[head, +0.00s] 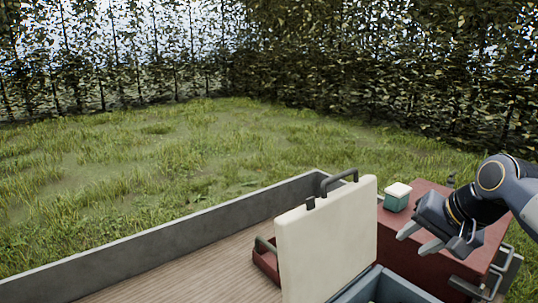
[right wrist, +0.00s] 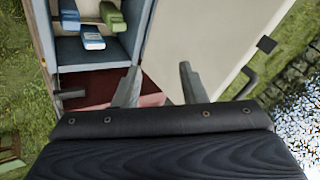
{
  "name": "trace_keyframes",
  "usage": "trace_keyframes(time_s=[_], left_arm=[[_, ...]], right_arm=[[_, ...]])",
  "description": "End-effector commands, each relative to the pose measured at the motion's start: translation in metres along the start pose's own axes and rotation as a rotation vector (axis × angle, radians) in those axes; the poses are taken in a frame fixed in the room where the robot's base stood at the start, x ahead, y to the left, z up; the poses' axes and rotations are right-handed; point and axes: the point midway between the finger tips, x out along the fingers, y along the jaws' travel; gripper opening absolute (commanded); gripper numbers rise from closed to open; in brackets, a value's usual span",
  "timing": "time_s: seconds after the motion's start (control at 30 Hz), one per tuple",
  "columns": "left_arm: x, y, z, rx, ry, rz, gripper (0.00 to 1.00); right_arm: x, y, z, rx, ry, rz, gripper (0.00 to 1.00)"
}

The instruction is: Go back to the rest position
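My right gripper (head: 412,243) is at the right in the head view, over the red box (head: 432,200) and to the right of the raised cream lid. Its fingers are apart with nothing between them. The right wrist view also shows the two fingers of this gripper (right wrist: 160,72) spread and empty, with the cream lid (right wrist: 185,40) and an open blue-grey box (right wrist: 110,54) beyond them. My left gripper is not in view.
The cream lid stands upright from the blue-grey box (head: 385,285). A small green box with a white top (head: 397,190) sits on the red box. Blue and green items (right wrist: 92,37) lie in the blue-grey box. A grey rim (head: 160,252) edges the wooden bed (head: 190,275); grass and hedge lie beyond.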

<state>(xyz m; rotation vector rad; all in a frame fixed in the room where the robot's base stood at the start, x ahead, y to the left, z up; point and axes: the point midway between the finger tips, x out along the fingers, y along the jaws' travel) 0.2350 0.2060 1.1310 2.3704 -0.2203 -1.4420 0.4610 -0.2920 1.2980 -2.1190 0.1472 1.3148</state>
Motion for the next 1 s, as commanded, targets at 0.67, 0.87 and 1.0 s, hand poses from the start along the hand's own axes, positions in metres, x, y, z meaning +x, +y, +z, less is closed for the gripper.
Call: trace_keyframes(time_s=[0.67, 0.87, 1.0], left_arm=[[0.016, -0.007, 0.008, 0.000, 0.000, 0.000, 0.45], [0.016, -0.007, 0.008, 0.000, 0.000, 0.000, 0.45], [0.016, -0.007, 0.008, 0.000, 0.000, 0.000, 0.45]], right_arm=[[0.065, 0.108, 0.279, -0.382, -0.050, -0.075, 0.38], [0.065, 0.108, 0.279, -0.382, -0.052, -0.075, 0.38], [0.065, 0.108, 0.279, -0.381, -0.053, -0.075, 0.38]])
